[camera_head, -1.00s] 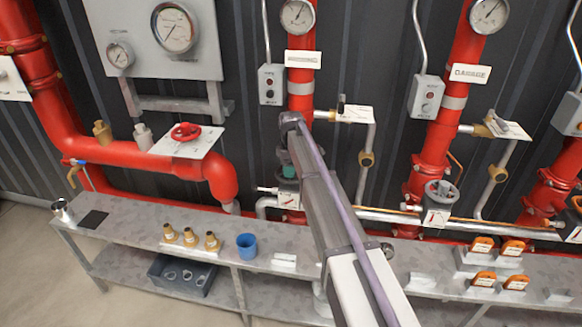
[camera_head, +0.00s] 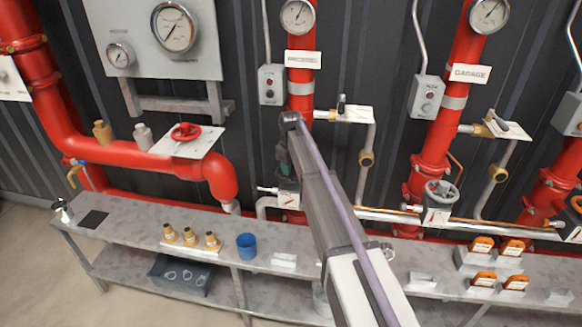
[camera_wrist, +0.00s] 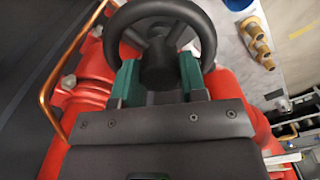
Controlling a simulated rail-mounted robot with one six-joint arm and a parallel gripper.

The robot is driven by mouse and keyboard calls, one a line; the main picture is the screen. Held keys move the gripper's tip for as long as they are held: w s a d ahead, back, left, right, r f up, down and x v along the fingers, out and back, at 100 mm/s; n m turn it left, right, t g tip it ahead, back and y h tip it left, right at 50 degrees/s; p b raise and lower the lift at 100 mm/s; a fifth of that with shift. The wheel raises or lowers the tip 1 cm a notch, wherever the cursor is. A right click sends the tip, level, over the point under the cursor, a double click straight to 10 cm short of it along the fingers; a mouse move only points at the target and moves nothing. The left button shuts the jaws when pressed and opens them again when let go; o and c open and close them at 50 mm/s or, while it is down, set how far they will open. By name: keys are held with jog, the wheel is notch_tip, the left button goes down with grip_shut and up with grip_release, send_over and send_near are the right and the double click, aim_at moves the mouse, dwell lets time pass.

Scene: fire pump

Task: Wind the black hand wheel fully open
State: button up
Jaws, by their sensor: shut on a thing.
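In the wrist view the black hand wheel (camera_wrist: 158,62) shows its thick round rim, spokes and central hub. My gripper (camera_wrist: 157,76) has its green-padded fingers on either side of the hub, inside the rim, and is shut on the wheel. The wheel sits over red pipework. In the head view my gripper (camera_head: 284,163) is at the red riser left of the one labelled GARAGE. My arm covers much of it there, and I cannot make out the black wheel in that view.
A copper tube (camera_wrist: 47,95) runs close on the left in the wrist view. A red hand wheel (camera_head: 186,132) and a grey hand wheel (camera_head: 440,188) stand to either side. Below is a metal bench (camera_head: 130,225) with brass fittings (camera_head: 190,237), a blue cup (camera_head: 246,246) and orange-topped items (camera_head: 482,244).

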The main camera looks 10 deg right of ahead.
jog(key=shift+c, duration=0.7)
jog(key=n, duration=0.6)
jog(key=shift+n, duration=1)
jog(key=n, duration=0.4)
jog(key=shift+n, duration=0.4)
jog(key=n, duration=0.3)
